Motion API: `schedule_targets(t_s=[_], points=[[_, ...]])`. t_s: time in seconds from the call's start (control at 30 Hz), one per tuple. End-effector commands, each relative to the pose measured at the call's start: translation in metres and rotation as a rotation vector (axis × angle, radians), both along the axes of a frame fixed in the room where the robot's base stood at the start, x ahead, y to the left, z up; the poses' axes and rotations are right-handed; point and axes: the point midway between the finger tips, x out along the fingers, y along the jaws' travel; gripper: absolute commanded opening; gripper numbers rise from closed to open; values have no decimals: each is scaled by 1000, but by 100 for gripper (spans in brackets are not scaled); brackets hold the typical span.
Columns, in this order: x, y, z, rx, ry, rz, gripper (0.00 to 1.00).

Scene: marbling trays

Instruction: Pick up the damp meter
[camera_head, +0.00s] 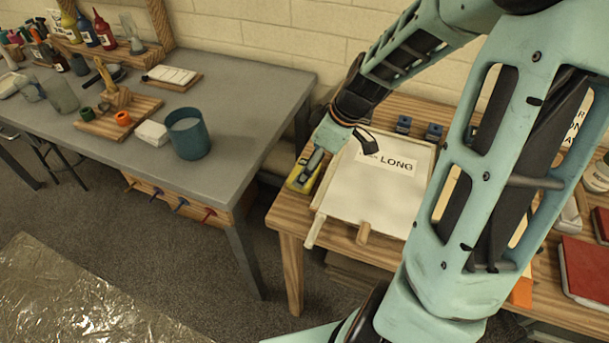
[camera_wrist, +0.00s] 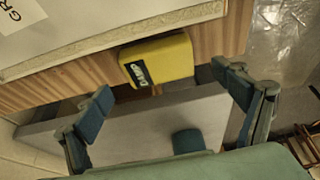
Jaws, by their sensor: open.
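The damp meter is a yellow block with a black "DAMP" label in the wrist view (camera_wrist: 160,60). It lies on the wooden table at its edge, beside the white tray. In the head view the yellow meter (camera_head: 300,178) is partly covered by my gripper (camera_head: 338,154). My gripper is open and empty. In the wrist view its two fingers (camera_wrist: 166,92) are spread wide, one left and one right of the meter in the picture, and the meter appears beyond the fingertips. I see no contact.
The white tray (camera_head: 370,205) with a "LONG" label lies right beside the meter. A grey table (camera_head: 240,110) with a teal cup (camera_head: 188,138) stands to the left, across a gap. Small dark blocks (camera_head: 403,124) sit behind the tray. Red books (camera_head: 590,270) lie at the far right.

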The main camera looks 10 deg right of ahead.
Motion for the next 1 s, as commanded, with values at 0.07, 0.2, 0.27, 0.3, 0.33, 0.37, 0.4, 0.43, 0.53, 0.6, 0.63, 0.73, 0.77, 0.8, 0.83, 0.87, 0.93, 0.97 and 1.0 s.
schedule_targets(t_s=[0.07,0.2,0.27,0.3,0.33,0.37,0.4,0.43,0.53,0.6,0.63,0.73,0.77,0.8,0.83,0.87,0.93,0.97,1.0], points=[[1,4,-12,4,4,1,89],[5,9,-30,3,3,3,89],[6,10,-35,2,3,2,89],[7,11,-38,1,2,1,89],[7,11,-39,1,2,1,89],[8,11,-40,1,1,0,89],[8,12,-40,1,1,-1,89],[8,11,-40,0,0,-1,89],[8,11,-40,0,0,-1,89],[8,11,-40,0,0,-1,88],[8,11,-40,0,0,-1,85],[8,11,-40,0,0,-1,74],[8,11,-40,0,0,-1,70],[8,11,-40,0,0,-1,66],[8,11,-40,0,0,-1,63],[8,11,-40,0,0,-1,59],[8,11,-40,0,0,-1,52],[8,11,-40,0,0,-1,48],[8,11,-40,0,0,-1,44]])
